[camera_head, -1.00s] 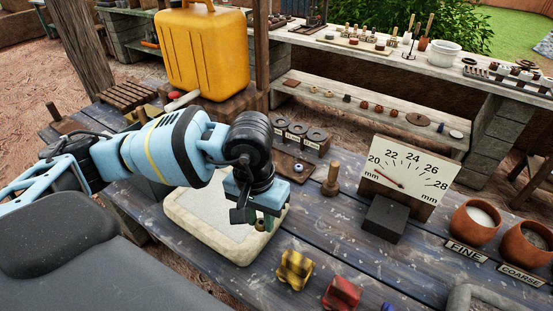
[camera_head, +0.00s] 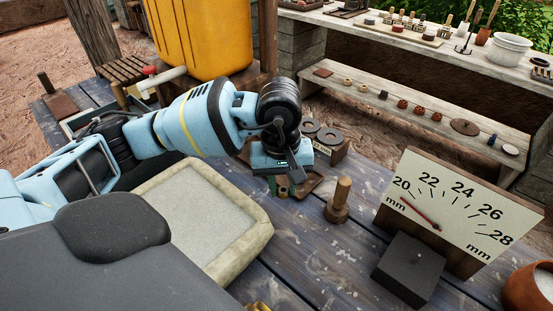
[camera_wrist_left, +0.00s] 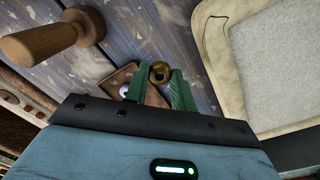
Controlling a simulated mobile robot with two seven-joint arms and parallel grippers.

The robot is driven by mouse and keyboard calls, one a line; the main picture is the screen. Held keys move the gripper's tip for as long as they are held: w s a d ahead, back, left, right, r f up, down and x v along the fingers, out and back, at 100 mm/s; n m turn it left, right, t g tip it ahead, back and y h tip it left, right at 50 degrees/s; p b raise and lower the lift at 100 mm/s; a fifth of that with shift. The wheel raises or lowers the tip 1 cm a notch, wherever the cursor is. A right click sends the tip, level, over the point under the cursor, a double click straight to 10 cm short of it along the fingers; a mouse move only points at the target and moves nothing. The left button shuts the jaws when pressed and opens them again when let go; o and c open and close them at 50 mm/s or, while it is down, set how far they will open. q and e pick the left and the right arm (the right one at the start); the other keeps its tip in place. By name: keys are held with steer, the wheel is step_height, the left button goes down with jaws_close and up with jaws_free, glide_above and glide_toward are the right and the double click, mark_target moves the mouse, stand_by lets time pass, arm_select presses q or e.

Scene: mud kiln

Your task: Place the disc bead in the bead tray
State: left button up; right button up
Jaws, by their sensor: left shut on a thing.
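My left gripper (camera_head: 284,190) points down over the small wooden bead tray (camera_head: 313,184) in the head view. In the left wrist view its green fingers (camera_wrist_left: 160,78) are shut on a brown-gold ring-shaped disc bead (camera_wrist_left: 159,70). The bead is seen with its hole facing the camera. The wooden tray (camera_wrist_left: 117,78) lies below and to the left of the fingertips, with a pale bead (camera_wrist_left: 124,90) in it. The gripper hides part of the tray in the head view. I cannot tell whether the held bead touches the tray.
A wooden-handled stamp (camera_head: 339,200) stands right of the tray. The dial gauge board (camera_head: 447,205) and dark block (camera_head: 408,268) are farther right. A pale-rimmed sand tray (camera_head: 262,235) lies at left. Labelled ring gauges (camera_head: 330,137) stand behind. Bare planks (camera_head: 310,250) are free in front.

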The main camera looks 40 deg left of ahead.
arm_select(q)
steer(key=w+a, duration=0.3)
steer(key=w+a+f, duration=0.1)
steer(key=w+a, duration=0.6)
steer(key=shift+w+f+p, duration=0.1)
steer(key=shift+f+p, duration=0.15)
steer(key=shift+p, duration=0.05)
steer(key=shift+f, duration=1.7)
steer(key=shift+f, duration=0.15)
steer(key=o, duration=0.6)
steer(key=shift+c, duration=0.2)
steer(key=o, duration=0.4)
step_height(320, 180, up, 12)
steer(key=shift+s+a, duration=0.2)
